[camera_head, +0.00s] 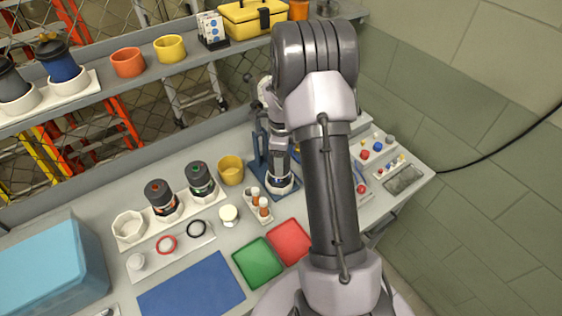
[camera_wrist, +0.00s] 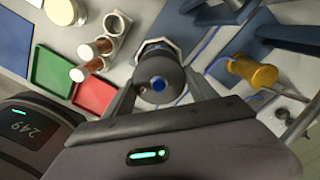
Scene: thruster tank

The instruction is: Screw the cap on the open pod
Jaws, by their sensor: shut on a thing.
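My gripper (camera_head: 280,170) points down over the blue stand (camera_head: 257,157) at the back of the bench. In the wrist view its two fingers close around a dark round cap (camera_wrist: 158,78) with a blue dot on top. The cap sits in line with a pod (camera_head: 280,182) standing upright in a pale holder on the stand. The cap and fingers hide most of this pod, and I cannot tell how far the cap is seated. Two other dark-capped pods, one orange-marked (camera_head: 161,196) and one green-marked (camera_head: 201,178), stand in a white rack to the left.
A small rack of brown vials (camera_head: 262,206) and a yellow cup (camera_head: 231,170) stand close to my gripper. Green (camera_head: 257,262) and red (camera_head: 289,241) trays and a blue mat (camera_head: 192,288) lie in front. A blue box (camera_head: 50,270) is far left.

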